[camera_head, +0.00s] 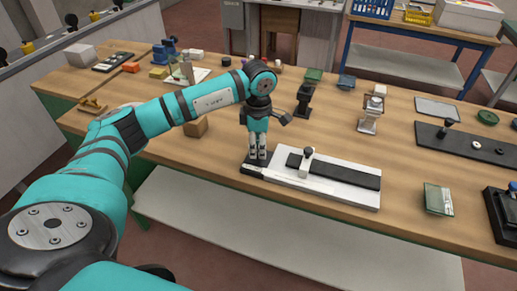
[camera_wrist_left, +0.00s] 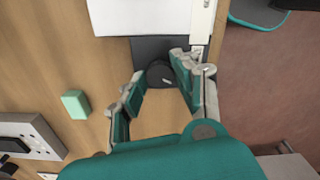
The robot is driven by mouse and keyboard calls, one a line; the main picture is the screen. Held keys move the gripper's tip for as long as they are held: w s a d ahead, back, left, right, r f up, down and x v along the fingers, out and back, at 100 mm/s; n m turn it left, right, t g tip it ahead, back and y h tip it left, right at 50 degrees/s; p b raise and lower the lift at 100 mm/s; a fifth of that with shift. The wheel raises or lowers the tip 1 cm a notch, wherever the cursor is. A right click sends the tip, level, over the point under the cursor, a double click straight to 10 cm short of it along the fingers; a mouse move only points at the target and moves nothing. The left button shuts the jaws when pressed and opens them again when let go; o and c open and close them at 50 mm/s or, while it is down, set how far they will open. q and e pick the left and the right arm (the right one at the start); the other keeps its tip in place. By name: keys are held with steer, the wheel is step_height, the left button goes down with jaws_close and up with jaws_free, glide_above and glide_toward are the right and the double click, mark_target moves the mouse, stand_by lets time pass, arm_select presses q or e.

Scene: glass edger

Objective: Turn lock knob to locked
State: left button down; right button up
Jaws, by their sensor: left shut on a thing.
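The lock knob (camera_wrist_left: 160,75) is a dark round knob with a small pale mark, on a black plate at the end of a white fixture. In the head view the fixture (camera_head: 345,193) lies near the table's front edge, with a black strip and a small upright clamp on top. My left gripper (camera_head: 257,157) points down at the fixture's left end and hides the knob there. In the left wrist view my left gripper (camera_wrist_left: 162,88) has its fingers on both sides of the knob and is shut on it. My right gripper is not in view.
A wooden block (camera_head: 196,126) lies left of my left gripper. Black and metal stands (camera_head: 371,112) are behind the fixture. A green pad (camera_head: 438,199) and a dark plate (camera_head: 465,147) lie to the right. A green block (camera_wrist_left: 75,103) shows in the wrist view.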

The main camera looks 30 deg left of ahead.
mark_target(258, 149)
arm_select(q)
steer(key=shift+r, duration=0.1)
stand_by(0.4)
steer(key=c, duration=1)
jaws_free()
step_height(258, 149, up, 12)
